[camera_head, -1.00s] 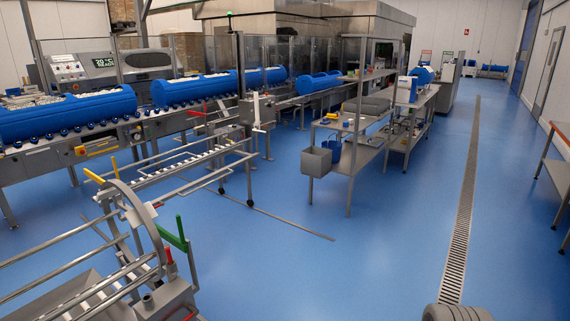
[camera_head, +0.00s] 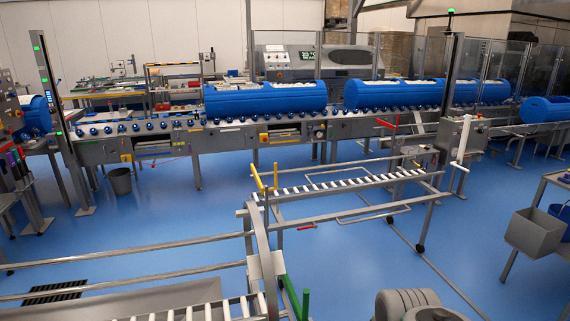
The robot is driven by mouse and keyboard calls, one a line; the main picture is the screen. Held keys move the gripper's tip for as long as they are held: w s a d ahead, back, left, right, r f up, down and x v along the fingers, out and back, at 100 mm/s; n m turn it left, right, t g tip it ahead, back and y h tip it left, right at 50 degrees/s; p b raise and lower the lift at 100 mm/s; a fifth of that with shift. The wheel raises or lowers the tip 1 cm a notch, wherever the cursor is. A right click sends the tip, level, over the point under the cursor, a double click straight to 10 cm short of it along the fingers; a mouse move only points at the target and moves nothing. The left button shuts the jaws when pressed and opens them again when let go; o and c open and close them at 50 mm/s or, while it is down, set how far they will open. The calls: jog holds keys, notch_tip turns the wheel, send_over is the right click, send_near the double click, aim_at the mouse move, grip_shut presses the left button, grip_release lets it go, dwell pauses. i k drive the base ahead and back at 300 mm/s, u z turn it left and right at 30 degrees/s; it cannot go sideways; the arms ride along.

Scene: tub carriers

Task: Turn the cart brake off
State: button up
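A steel roller cart (camera_head: 252,245) with an upright hoop frame stands in the near foreground, cut off by the bottom edge. A small red part (camera_head: 307,227) shows low by that frame's near end. I cannot tell which of these parts is the cart brake or how it is set. My gripper is not in view; a grey rounded part of mine shows at bottom right.
A roller conveyor (camera_head: 225,138) carrying blue tubs (camera_head: 265,100) runs across the back. A steel table with a grey bin (camera_head: 535,232) stands at the right. A floor drain (camera_head: 55,292) lies at left. Blue floor is open between cart and conveyor.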

aim_at(315, 226)
jog(key=z, duration=0.8)
jog(key=i, duration=2.75)
jog(key=u, duration=3.15)
